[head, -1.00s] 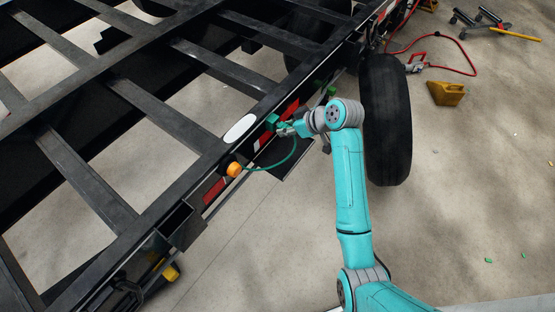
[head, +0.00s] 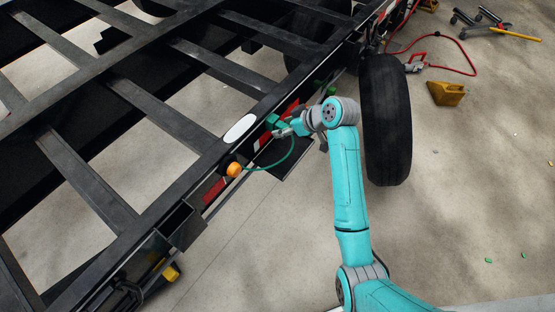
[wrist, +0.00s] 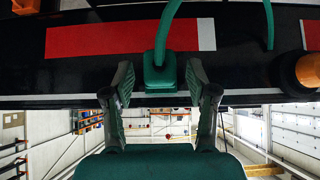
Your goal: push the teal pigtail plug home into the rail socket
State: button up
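The teal plug (wrist: 160,76) is a block against the dark rail (wrist: 70,78) in the wrist view, with its teal cable (wrist: 168,28) rising from it. My gripper (wrist: 160,82) is open, one finger on each side of the block. A gap shows at the left finger; the right finger is close, and contact is unclear. In the head view a green block (head: 272,121) sits at the rail's side beside my gripper (head: 280,132), and the cable loops below. The socket is hidden, so I cannot tell how deep the plug sits.
An orange lamp (head: 234,169) is on the rail left of my gripper, also in the wrist view (wrist: 309,71). A black tyre (head: 386,120) stands right of my arm. A yellow chock (head: 446,93) lies on the floor. Open floor lies below the rail.

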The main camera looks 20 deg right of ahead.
jog(key=v, duration=1.2)
jog(key=s+a+f+m+t+h, duration=0.2)
jog(key=s+a+f+m, duration=0.1)
jog(key=s+f, duration=0.55)
jog(key=s+a+f+m+t+h, duration=0.1)
jog(key=s+a+f+m+h, duration=0.15)
jog(key=s+f, duration=0.6)
jog(key=s+r+t, duration=0.1)
jog(key=s+r, duration=0.3)
jog(key=s, duration=0.4)
jog(key=s+r+m+t, duration=0.1)
jog(key=s+r, duration=0.3)
jog(key=s, duration=0.5)
jog(key=s+r+t, duration=0.2)
jog(key=s+r, duration=0.2)
jog(key=s, duration=0.5)
jog(key=shift+s+a+m+t+h, duration=0.2)
jog(key=shift+a+m+t+h, duration=0.1)
jog(key=shift+a+m+h, duration=0.05)
